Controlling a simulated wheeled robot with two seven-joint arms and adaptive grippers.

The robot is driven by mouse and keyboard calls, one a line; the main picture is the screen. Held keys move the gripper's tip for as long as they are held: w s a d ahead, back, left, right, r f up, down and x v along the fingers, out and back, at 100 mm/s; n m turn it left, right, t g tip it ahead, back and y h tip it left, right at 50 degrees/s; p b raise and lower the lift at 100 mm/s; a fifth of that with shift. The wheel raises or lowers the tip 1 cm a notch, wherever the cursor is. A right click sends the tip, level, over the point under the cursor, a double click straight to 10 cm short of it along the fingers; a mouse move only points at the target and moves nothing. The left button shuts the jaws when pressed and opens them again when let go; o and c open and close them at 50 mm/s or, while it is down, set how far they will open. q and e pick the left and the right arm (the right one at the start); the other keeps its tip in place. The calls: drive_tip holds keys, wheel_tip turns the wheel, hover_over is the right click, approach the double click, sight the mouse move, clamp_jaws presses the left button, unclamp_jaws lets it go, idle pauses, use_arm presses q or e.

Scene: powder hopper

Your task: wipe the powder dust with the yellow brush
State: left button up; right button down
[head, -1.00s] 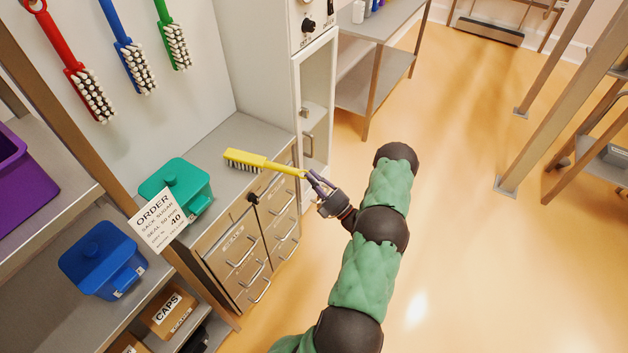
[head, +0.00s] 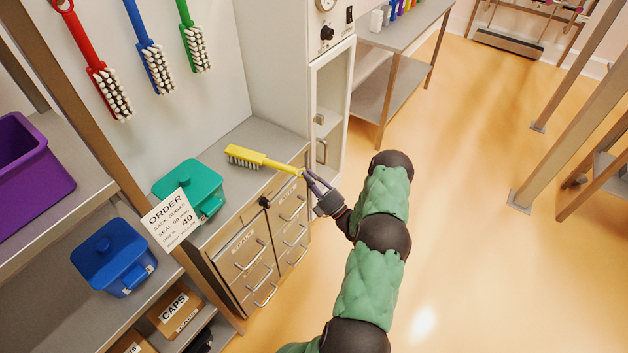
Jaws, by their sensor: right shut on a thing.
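The yellow brush (head: 248,156) has a yellow head and handle with pale bristles facing down. My right gripper (head: 309,178) is shut on the end of its handle, at the right edge of the grey cabinet top (head: 251,138). The brush head is over the cabinet top; I cannot tell whether the bristles touch it. No powder dust can be made out in this view. My left gripper is not in view.
A teal lidded box (head: 190,186) stands on the cabinet top, partly behind an order card (head: 172,220). Red, blue and green brushes (head: 158,68) hang on the wall. A blue box (head: 112,256) and purple bin (head: 30,172) sit on the left shelves.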

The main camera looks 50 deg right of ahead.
drive_tip(key=shift+w+a+f+b, duration=0.15)
drive_tip(key=shift+w+b, duration=0.15)
drive_tip(key=shift+w, duration=1.45)
drive_tip(key=shift+w+a+b, duration=0.15)
drive_tip(key=shift+w+b, duration=0.15)
drive_tip(key=shift+w, duration=1.4)
drive_tip(key=shift+d, duration=0.75)
drive_tip(key=p, duration=0.1)
approach(292, 169)
drive_tip(key=shift+s+d+r, duration=0.95)
drive_tip(key=shift+s+d, duration=0.8)
drive_tip(key=shift+d, duration=1.1)
drive_tip(key=w+a+b, duration=0.1)
drive_tip(key=w+b, duration=0.1)
drive_tip(key=w, duration=1.1)
drive_tip(key=shift+w+f, duration=0.2)
drive_tip(key=shift+w, duration=0.15)
drive_tip(key=shift+r, duration=0.15)
drive_tip(key=shift+r+p, duration=2.1)
drive_tip(key=shift+r, duration=0.8)
